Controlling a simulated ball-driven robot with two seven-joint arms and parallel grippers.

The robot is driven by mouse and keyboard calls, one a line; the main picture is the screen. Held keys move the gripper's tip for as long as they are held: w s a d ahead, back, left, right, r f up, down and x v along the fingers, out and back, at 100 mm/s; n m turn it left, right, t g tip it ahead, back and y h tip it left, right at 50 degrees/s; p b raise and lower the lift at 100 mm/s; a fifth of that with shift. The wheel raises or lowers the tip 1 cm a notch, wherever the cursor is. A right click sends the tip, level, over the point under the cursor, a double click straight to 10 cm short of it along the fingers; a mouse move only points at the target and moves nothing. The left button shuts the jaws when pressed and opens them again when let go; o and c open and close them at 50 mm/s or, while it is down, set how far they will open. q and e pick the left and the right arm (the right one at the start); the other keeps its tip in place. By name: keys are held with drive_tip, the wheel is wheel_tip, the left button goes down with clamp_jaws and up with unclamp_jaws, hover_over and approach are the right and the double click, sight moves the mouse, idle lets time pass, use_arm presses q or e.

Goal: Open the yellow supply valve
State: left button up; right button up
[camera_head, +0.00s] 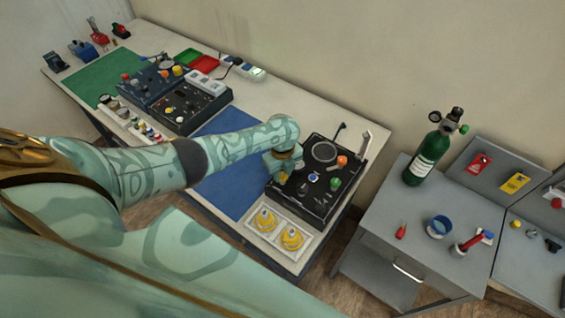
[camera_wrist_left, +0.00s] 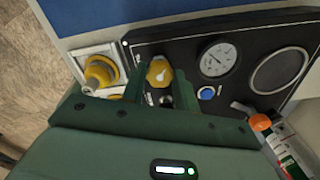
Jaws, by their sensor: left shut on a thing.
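The yellow supply valve (camera_wrist_left: 158,73) is a yellow knob with a white pointer mark on a black panel, seen in the left wrist view. My left gripper (camera_wrist_left: 158,88) has its two green fingers on either side of this knob and is shut on it. In the head view my left gripper (camera_head: 284,172) reaches down to the left edge of the black trainer panel (camera_head: 318,207). There the wrist and fingers hide most of the valve. My right gripper is in neither view.
A pressure gauge (camera_wrist_left: 217,58) and a blue button (camera_wrist_left: 207,93) are right of the valve. A grey cabinet (camera_head: 385,212) with a green cylinder (camera_head: 427,158) stands to the right. The blue mat (camera_head: 222,186) has bare room.

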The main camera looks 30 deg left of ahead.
use_arm(q)
drive_tip(key=n+p, duration=0.1)
drive_tip(key=n, duration=0.2)
drive_tip(key=shift+r, duration=0.1)
drive_tip(key=n+p, duration=0.1)
drive_tip(key=n, duration=0.2)
drive_tip(key=shift+n, duration=0.3)
drive_tip(key=n+p, duration=0.1)
drive_tip(key=n, duration=0.2)
drive_tip(key=shift+n+p, duration=0.45)
drive_tip(key=shift+n, duration=1.35)
drive_tip(key=o, duration=1)
